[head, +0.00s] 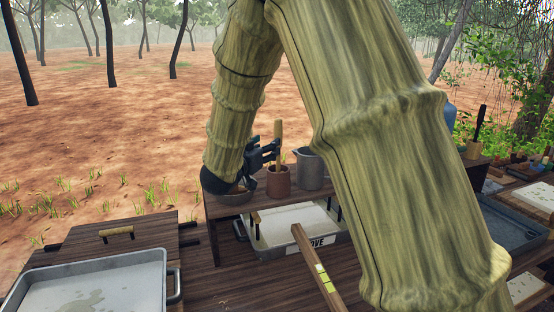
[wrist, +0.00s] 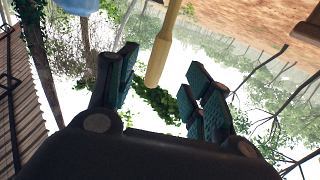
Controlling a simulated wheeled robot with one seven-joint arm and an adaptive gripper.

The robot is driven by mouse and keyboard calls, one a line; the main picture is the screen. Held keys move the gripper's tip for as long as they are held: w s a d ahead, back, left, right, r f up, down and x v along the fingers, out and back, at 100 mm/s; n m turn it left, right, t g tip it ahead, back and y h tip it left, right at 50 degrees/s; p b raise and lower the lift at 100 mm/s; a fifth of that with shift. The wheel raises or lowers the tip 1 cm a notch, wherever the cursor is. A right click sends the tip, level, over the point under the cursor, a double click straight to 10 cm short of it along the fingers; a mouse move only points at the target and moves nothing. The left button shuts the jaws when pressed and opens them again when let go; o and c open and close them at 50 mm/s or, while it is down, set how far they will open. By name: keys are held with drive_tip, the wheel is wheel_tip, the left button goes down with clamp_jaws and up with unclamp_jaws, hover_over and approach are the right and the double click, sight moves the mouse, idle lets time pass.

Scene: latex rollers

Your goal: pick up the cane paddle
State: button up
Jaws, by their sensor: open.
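A pale wooden stick, which looks like the cane paddle (head: 278,142), stands upright in a brown pot (head: 278,183) on a raised wooden shelf. Its rounded end (wrist: 158,62) also shows in the wrist view, in the gap between the fingertips or just beyond them. I cannot tell exactly how deep it sits. My gripper (head: 270,151) is open at the left side of the stick, above the pot. In the wrist view both dark padded fingers are apart, with no visible contact on the stick. The paddle's lower part is hidden in the pot.
A grey metal pot (head: 310,170) stands close to the right of the brown pot. A white-filled tray (head: 290,228) lies under the shelf, with a wooden bar (head: 317,268) in front. My arm hides much of the right side.

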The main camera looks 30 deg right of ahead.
drive_tip(key=x, duration=0.4)
drive_tip(key=p, duration=0.3)
hover_over(278, 157)
drive_tip(key=shift+w+d+f, duration=0.15)
drive_tip(key=shift+w+d, duration=0.2)
drive_tip(key=shift+a, duration=0.1)
drive_tip(key=shift+c, duration=1)
clamp_jaws()
